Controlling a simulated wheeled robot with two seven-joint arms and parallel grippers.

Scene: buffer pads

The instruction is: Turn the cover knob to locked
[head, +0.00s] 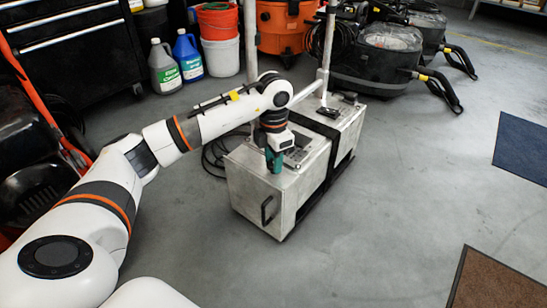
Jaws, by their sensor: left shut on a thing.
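A pale metal box-shaped machine (245,190) stands on the floor in the middle of the head view, with a dark handle (267,210) on its front end. My left arm reaches in from the left, and my left gripper (274,160) points down at the near end of the machine's top. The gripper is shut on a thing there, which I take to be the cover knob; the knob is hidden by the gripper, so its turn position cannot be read. A teal part shows at the gripper's lower end. My right gripper is not in view.
A metal post (327,50) and a dark strap stand on the machine's far part. Jugs (187,56), buckets (219,50) and black vacuum machines (377,60) line the back. A blue mat (522,148) and a brown mat (497,282) lie right. Floor right of the machine is clear.

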